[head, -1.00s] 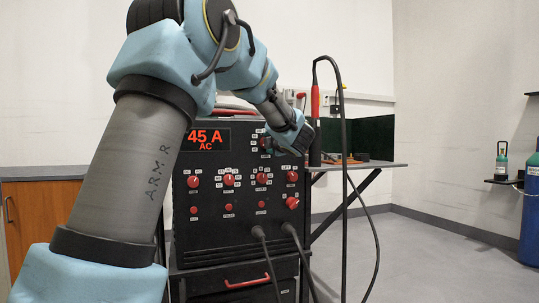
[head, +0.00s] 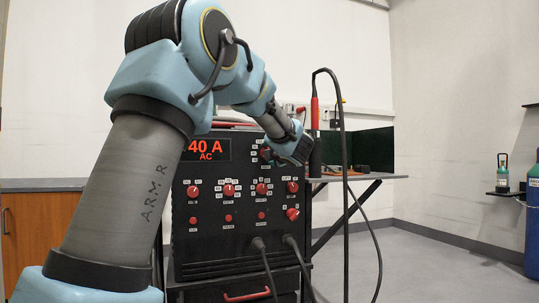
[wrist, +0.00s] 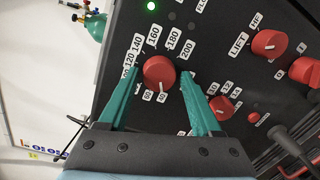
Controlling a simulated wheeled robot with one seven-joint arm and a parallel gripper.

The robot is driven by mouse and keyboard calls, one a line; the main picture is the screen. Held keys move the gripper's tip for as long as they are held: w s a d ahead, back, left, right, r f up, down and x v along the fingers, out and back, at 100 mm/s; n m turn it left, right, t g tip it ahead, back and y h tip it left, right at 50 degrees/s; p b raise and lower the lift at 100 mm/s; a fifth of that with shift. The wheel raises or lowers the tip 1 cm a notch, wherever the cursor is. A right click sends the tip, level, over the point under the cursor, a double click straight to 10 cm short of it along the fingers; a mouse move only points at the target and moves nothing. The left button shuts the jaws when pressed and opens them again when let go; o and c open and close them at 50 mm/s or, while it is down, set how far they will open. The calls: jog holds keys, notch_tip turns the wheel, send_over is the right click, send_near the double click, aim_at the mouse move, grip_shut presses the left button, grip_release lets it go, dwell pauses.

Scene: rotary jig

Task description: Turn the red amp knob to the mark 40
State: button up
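The red amp knob (wrist: 158,72) is on the black panel, inside a ring of number labels that includes 120 to 200. In the head view my gripper (head: 292,150) is at the panel's upper right and partly hides the knob. The panel display (head: 205,149) reads 40 A, AC.
Other red knobs sit close by on the panel, one just right of my right finger (wrist: 222,106). Cables (head: 262,250) plug into the panel's lower part. A torch on a hanging cable (head: 315,110) stands right of the machine. A green light (wrist: 151,6) glows above the knob.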

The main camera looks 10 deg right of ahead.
jog(key=shift+o, duration=1.1)
jog(key=shift+s+r, duration=0.1)
jog(key=s+p, duration=0.1)
jog(key=s, duration=0.9)
jog(key=shift+s+d+r, duration=0.15)
jog(key=shift+s+d, duration=0.1)
jog(key=shift+s, duration=0.05)
